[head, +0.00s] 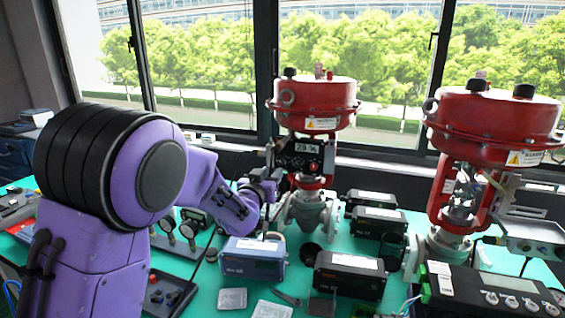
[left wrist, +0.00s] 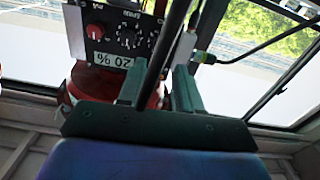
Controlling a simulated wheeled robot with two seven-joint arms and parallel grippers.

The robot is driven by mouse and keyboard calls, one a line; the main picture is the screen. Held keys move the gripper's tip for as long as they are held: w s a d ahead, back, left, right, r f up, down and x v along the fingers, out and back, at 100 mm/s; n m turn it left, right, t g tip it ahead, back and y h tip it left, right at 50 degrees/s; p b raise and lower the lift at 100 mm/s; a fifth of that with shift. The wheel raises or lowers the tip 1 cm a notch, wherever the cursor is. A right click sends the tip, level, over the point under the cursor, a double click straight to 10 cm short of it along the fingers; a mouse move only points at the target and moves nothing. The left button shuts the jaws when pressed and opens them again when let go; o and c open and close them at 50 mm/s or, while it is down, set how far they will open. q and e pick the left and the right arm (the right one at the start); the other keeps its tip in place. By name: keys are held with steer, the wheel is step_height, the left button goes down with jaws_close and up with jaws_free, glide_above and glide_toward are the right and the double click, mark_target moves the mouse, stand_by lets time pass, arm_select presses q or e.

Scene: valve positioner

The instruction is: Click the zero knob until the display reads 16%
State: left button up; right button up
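The positioner (head: 305,160) is a dark box on the left red valve, with a lit display (head: 307,148) that seems to read 20%. In the left wrist view the display (left wrist: 111,60) appears upside down, beside a red knob (left wrist: 96,31) and a dark dial knob (left wrist: 127,37). Their labels are too small to read surely. My left gripper (head: 272,180) is just left of and below the positioner. In the left wrist view its fingers (left wrist: 158,88) are apart with nothing visibly gripped; a dark rod crosses between them. I see no contact with a knob. My right gripper is not in view.
A second red valve (head: 497,120) stands at the right. A blue box (head: 252,258), several black instruments (head: 350,275) and a control box (head: 490,295) crowd the green table (head: 240,298). Gauges (head: 188,228) stand left of the blue box. Windows are behind.

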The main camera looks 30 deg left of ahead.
mark_target(281, 163)
arm_select(q)
steer(key=p+x, duration=0.1)
steer(key=x, duration=0.6)
steer(key=shift+w+f, duration=0.1)
steer(key=shift+f, duration=0.05)
steer(key=shift+c, duration=0.3)
jaws_close()
